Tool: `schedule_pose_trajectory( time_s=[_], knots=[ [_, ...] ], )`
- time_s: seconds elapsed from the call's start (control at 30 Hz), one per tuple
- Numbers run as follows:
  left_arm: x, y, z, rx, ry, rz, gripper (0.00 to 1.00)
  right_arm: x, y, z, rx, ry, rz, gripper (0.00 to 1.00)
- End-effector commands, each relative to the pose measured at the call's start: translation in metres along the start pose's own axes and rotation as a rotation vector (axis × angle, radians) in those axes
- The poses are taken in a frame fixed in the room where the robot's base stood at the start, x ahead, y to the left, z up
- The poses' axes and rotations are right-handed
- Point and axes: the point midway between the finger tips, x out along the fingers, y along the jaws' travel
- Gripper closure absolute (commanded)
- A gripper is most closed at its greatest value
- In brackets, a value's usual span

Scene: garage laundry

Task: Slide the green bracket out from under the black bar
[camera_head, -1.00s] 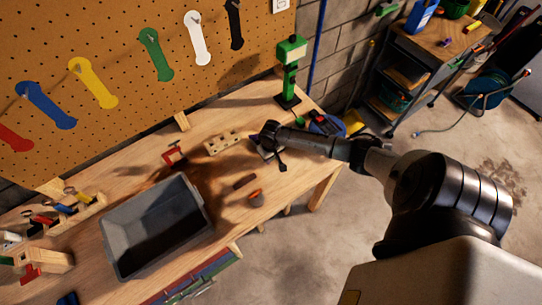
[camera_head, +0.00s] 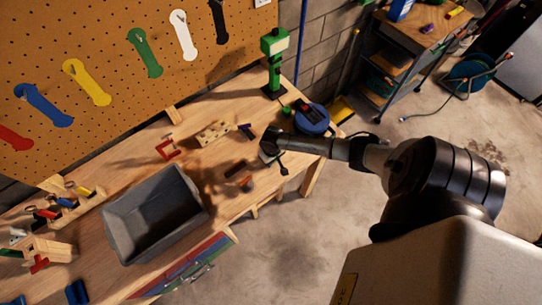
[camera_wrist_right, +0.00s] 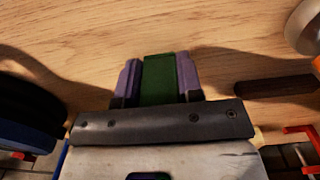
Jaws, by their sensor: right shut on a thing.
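The green bracket (camera_wrist_right: 158,85) shows in the right wrist view as a flat green piece between the purple fingers of my right gripper (camera_wrist_right: 159,62). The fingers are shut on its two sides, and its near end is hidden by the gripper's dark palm. In the head view my right gripper (camera_head: 254,134) is low over the workbench, and the bracket cannot be made out there. A black piece (camera_head: 308,114) lies on a round blue base beside the gripper; I cannot tell whether it is the black bar. My left gripper is not in view.
The wooden workbench (camera_head: 120,165) carries a grey bin (camera_head: 117,237), a perforated wooden block (camera_head: 213,131), a red clamp (camera_head: 168,149) and a dark brown bar (camera_head: 235,168). A green post tool (camera_head: 274,70) stands at the back. Bare wood lies ahead of my right fingers.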

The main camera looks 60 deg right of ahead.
Motion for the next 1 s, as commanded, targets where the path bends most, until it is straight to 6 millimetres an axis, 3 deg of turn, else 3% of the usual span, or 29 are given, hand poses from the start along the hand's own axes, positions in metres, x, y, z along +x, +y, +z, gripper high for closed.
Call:
schedule_pose_trajectory(
  time_s=[0.47,0.5,0.8,1.0],
  knots=[
    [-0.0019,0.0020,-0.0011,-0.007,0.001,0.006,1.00,0.0004,-0.0002,0.0023,-0.001,-0.001,0.001,0.93],
    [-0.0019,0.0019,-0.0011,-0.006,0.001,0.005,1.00,0.0003,-0.0002,0.0022,-0.001,-0.001,0.001,0.64],
    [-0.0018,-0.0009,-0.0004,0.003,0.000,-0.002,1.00,0.0002,-0.0002,0.0021,-0.001,0.000,0.001,0.36],
    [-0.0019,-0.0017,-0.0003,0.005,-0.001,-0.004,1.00,-0.0001,-0.0002,0.0020,-0.001,0.000,0.001,0.36]
  ],
)
